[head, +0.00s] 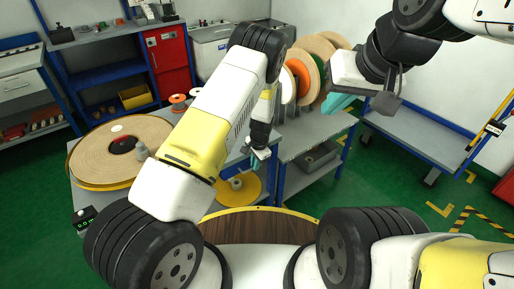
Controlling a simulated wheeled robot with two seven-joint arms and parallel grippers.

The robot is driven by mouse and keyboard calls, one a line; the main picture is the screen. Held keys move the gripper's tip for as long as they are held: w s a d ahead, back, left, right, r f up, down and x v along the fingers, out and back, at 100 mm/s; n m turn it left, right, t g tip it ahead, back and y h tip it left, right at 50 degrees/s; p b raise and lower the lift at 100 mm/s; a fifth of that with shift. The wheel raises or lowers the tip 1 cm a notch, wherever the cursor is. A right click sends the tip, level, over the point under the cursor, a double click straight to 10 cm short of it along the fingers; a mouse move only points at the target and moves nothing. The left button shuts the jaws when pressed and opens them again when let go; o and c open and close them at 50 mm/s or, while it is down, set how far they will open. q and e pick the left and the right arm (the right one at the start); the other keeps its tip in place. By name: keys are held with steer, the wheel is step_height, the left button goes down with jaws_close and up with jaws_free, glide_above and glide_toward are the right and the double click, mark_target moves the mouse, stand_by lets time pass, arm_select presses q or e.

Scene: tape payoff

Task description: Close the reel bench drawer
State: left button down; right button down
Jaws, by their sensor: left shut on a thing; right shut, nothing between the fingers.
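The reel bench (318,127) stands past the middle, with several large reels (312,75) upright on it in white, orange, green and tan. I cannot make out its drawer or how far it is open; my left arm covers part of that area. My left gripper (259,153) points down beside the bench's left end, above a yellow disc (238,188). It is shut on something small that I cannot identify. My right gripper (386,103) is shut and empty, raised to the right of the reels.
A grey bin (315,158) sits on the bench's lower shelf. A large tan reel (118,150) lies flat on the left table. A grey cart (425,128) stands at right. A round wooden top (255,227) is close in front.

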arm_select(q)
steer(key=c, duration=1.5)
jaws_free()
steer(key=shift+w+a, duration=0.15)
steer(key=shift+w, duration=0.05)
steer(key=shift+s+d+r, duration=0.15)
steer(key=shift+s+r, duration=0.05)
steer(key=shift+r, duration=1.1)
steer(key=shift+s+d+r, duration=0.1)
steer(key=shift+s+r, duration=0.05)
steer(key=shift+r, duration=1.15)
steer(key=shift+s+d+r, duration=0.15)
steer(key=shift+s+r, duration=0.05)
steer(key=shift+r, duration=1.1)
